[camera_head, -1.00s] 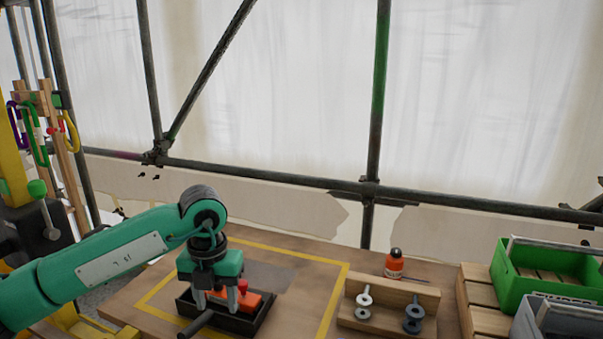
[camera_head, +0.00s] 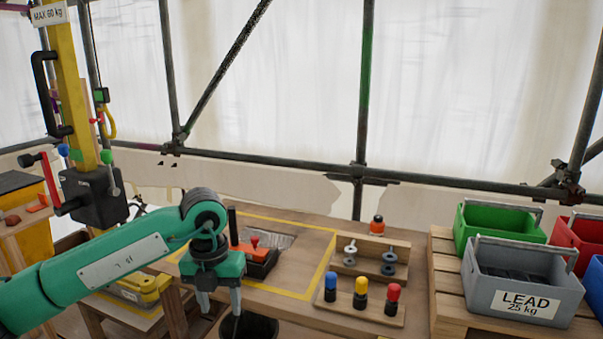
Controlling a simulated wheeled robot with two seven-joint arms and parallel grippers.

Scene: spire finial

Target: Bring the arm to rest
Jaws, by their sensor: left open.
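My left arm (camera_head: 110,265), green with black joints, comes in from the left. Its gripper (camera_head: 220,302) points down with its two grey fingers apart, and I see nothing held between them. A dark round container (camera_head: 262,327) sits below and beside the fingertips, cut off by the bottom edge; I cannot tell whether they touch. A black tray with an orange tool (camera_head: 258,258) lies on the wooden bench behind and right of the gripper, partly hidden by it. My right gripper is not in view.
The bench bears a yellow outline (camera_head: 325,262), a wooden rack (camera_head: 400,255) with two metal pieces, and a strip with blue, yellow and red-topped pegs (camera_head: 360,300). A grey LEAD crate (camera_head: 520,285) and a green crate (camera_head: 500,225) stand on pallets at right. A yellow post hoist (camera_head: 75,110) stands left.

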